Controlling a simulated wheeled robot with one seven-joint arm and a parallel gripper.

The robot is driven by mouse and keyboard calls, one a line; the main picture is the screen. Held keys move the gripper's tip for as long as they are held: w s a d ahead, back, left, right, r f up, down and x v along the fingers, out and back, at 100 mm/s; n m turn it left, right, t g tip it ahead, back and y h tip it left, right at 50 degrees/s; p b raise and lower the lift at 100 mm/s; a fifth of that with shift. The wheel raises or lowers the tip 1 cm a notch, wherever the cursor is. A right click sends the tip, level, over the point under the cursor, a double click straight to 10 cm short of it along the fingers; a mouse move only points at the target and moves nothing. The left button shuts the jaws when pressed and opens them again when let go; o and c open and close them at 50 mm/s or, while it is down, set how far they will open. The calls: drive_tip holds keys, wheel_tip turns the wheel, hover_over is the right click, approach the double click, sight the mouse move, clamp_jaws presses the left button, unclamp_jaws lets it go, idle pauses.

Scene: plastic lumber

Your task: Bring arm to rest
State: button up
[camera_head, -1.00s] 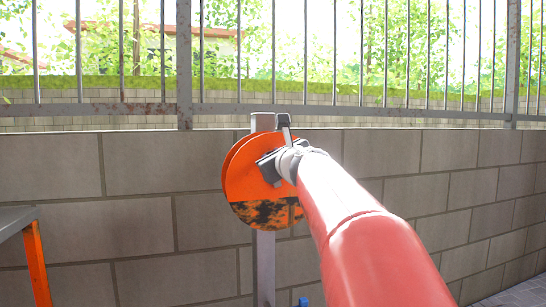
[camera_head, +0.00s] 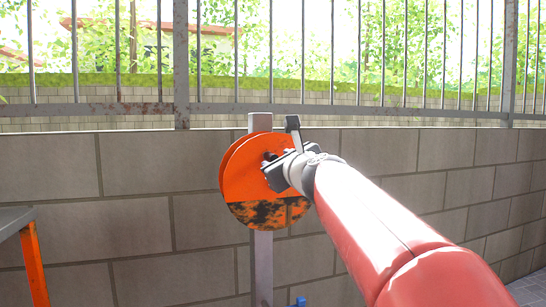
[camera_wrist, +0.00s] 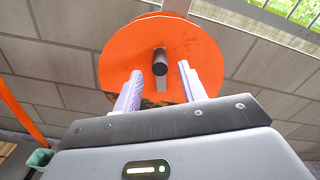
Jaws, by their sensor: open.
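An orange reel-like disc (camera_head: 250,180), with a blackened patch on its lower part, is mounted on a grey post (camera_head: 263,262) in front of the block wall. My gripper (camera_head: 270,172) is just to the right of the disc's middle in the head view, at the end of my red arm. In the wrist view, the two pale fingers of my gripper (camera_wrist: 160,85) are apart with nothing between them. A dark round knob (camera_wrist: 160,66) sticks out from the centre of the orange disc (camera_wrist: 120,52), beyond the fingertips. Part of the disc's lower edge is hidden behind the gripper.
A grey block wall (camera_head: 130,220) with a metal fence (camera_head: 340,108) on top runs behind the disc. A grey table with an orange leg (camera_head: 34,265) stands at the left. A small blue thing (camera_head: 298,302) shows low beside the post. A greenish bin (camera_wrist: 40,158) shows at lower left.

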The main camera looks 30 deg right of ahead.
drive_tip(key=shift+v, duration=1)
drive_tip(key=s+a+f+n+g+y+p, duration=0.1)
drive_tip(key=s+a+f+n+g+y, duration=0.2)
drive_tip(key=a+f+n, duration=0.55)
drive_tip(key=s+a+f+n+g+y+p, duration=0.1)
drive_tip(key=s+a+f+n+g+y, duration=0.15)
drive_tip(key=a+f+n, duration=0.55)
drive_tip(key=s+a+f+n+g, duration=0.2)
drive_tip(key=s+f+n+g, duration=0.1)
drive_tip(key=s+f+n, duration=0.4)
drive_tip(key=s+a+f+n+g+h+p, duration=0.1)
drive_tip(key=s+a+f+n+g, duration=0.1)
drive_tip(key=s+f+n, duration=0.6)
drive_tip(key=shift+f+n+g, duration=0.2)
drive_tip(key=shift+n+g, duration=0.45)
drive_tip(key=shift+n, duration=0.3)
drive_tip(key=shift+a, duration=0.1)
